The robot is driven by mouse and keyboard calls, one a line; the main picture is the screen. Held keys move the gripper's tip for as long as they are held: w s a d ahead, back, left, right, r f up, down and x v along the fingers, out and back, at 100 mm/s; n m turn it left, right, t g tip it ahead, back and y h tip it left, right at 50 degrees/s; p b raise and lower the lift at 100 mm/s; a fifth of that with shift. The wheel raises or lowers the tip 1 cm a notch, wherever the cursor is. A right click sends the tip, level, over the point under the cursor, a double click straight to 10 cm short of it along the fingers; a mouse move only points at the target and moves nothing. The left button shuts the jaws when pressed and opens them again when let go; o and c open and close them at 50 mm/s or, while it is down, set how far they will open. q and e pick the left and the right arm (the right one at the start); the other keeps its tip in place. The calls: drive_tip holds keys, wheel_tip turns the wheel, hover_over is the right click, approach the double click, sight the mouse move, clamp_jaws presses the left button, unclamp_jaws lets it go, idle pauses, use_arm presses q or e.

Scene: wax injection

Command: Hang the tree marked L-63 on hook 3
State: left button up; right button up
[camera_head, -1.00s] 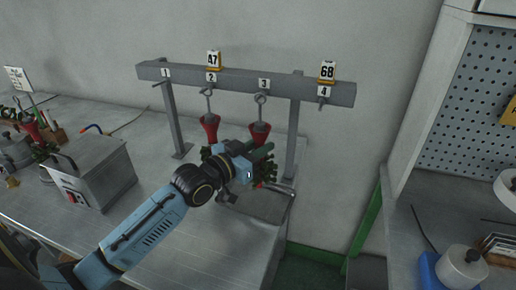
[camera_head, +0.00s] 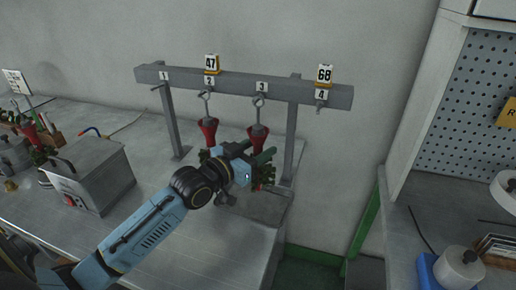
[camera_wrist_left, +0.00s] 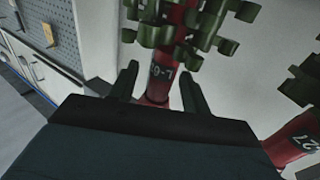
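A red-stemmed tree with green pieces (camera_head: 258,137) hangs by its ring at hook 3 (camera_head: 261,88). In the left wrist view the tree (camera_wrist_left: 160,86) shows an inverted, partly legible label that appears to include L and 6. My left gripper (camera_head: 255,154) is in front of its lower part. Its fingers (camera_wrist_left: 158,78) stand on either side of the red stem, apparently open with a gap on at least one side. The arm hides part of the green pieces. My right gripper is not in view.
A similar tree (camera_head: 208,132) hangs at hook 2, close on the left; it also shows in the wrist view (camera_wrist_left: 292,140). Hook 1 (camera_head: 158,86) and hook 4 (camera_head: 320,108) are empty. Plates 47 (camera_head: 211,63) and 68 (camera_head: 324,73) sit on the rail. A grey box (camera_head: 92,172) stands left.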

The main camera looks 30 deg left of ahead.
use_arm(q)
drive_tip(key=shift+s+f, duration=0.1)
drive_tip(key=shift+s, duration=0.25)
drive_tip(key=v, duration=1.2)
drive_tip(key=shift+s, duration=0.4)
drive_tip(key=shift+a, duration=0.1)
